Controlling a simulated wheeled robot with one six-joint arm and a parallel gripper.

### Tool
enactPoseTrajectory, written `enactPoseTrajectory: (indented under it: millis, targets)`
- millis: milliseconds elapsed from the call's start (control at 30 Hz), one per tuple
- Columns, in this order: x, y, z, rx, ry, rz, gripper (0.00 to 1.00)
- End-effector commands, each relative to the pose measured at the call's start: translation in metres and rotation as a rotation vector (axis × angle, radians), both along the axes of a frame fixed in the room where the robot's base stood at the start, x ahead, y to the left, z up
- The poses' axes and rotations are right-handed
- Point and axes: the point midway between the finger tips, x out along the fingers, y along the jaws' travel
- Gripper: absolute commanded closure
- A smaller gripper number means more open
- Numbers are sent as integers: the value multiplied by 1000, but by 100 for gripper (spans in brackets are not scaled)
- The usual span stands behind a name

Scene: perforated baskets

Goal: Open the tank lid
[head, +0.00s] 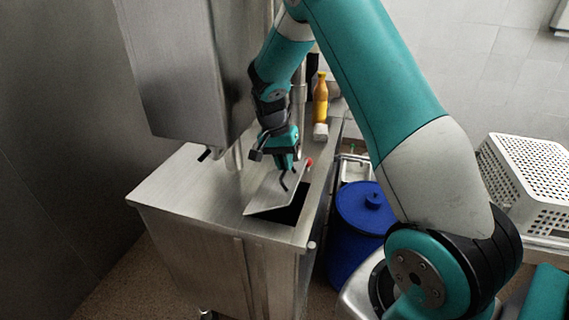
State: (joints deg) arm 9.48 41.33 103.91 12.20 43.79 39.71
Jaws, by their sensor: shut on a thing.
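The tank lid (268,199) is a flat metal plate on the steel tank cabinet (180,190). It is tilted up, and a dark opening (291,212) shows beneath its right and front edges. A thin dark curved handle (285,182) stands on the lid. My gripper (285,168) is above the lid, pointing down, and is shut on the handle. The exact contact at the fingertips is small and partly hidden by the gripper itself.
A tall steel box (170,70) rises at the left of the cabinet. A yellow bottle (320,98) and a small white object (320,131) stand behind the gripper. A blue barrel (350,235) is right of the cabinet. White perforated baskets (525,185) are at the far right.

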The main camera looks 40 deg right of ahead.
Motion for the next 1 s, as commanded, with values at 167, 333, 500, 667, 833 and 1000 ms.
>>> enactPoseTrajectory:
  millis: [167, 333, 500, 667, 833, 1000]
  targets:
    - [3, 2, 0, 3, -8, 6, 100]
    - [4, 3, -1, 4, -10, 8, 100]
    - [4, 3, -1, 3, -10, 8, 67]
    - [3, 2, 0, 3, -8, 5, 64]
    - [3, 1, 2, 2, -7, 3, 64]
    - [8, 5, 22, 1, -12, 6, 64]
